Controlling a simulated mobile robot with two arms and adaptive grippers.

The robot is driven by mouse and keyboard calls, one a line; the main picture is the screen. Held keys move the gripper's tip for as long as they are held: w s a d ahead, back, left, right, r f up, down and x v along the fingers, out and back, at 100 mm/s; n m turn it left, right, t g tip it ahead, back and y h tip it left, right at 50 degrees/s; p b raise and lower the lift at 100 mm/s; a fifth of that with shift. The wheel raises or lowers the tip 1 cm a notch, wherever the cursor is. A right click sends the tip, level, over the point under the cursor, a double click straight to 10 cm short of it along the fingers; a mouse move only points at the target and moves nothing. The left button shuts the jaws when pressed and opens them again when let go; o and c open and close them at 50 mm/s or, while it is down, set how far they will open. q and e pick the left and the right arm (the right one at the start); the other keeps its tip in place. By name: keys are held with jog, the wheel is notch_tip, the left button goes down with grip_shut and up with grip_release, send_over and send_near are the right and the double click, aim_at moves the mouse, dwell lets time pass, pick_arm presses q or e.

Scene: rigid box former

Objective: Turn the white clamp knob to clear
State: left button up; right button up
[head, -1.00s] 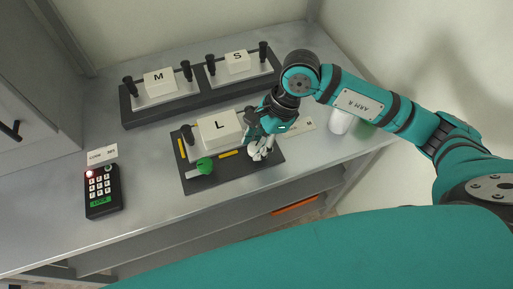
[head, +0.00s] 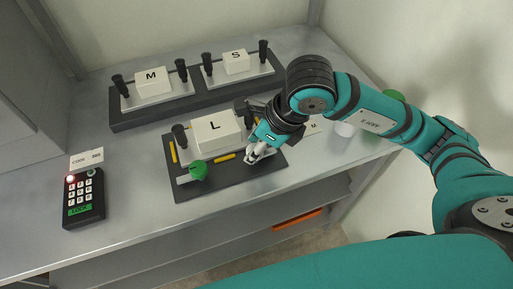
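A dark fixture board (head: 215,185) lies near the bench's front edge and carries a white block marked L (head: 214,132). A green clamp knob (head: 198,170) sits at its front left. The white clamp knob (head: 256,153) is at the board's front right, mostly hidden by my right gripper (head: 261,154). My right gripper reaches down at the knob from the upper right. Its fingers and the knob overlap in view, so I cannot tell whether they are shut on it. My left gripper is not in view.
A rack (head: 200,104) with blocks marked M (head: 153,82) and S (head: 236,61) stands behind. A keypad (head: 84,198) with a lit red lamp is at left. A white cup-like object (head: 345,129) is at right. Bare bench lies between keypad and board.

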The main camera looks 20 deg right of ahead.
jog(key=shift+r, duration=0.1)
dwell(0.3)
jog(key=o, duration=0.9)
jog(key=shift+c, duration=0.2)
jog(key=v, duration=1.2)
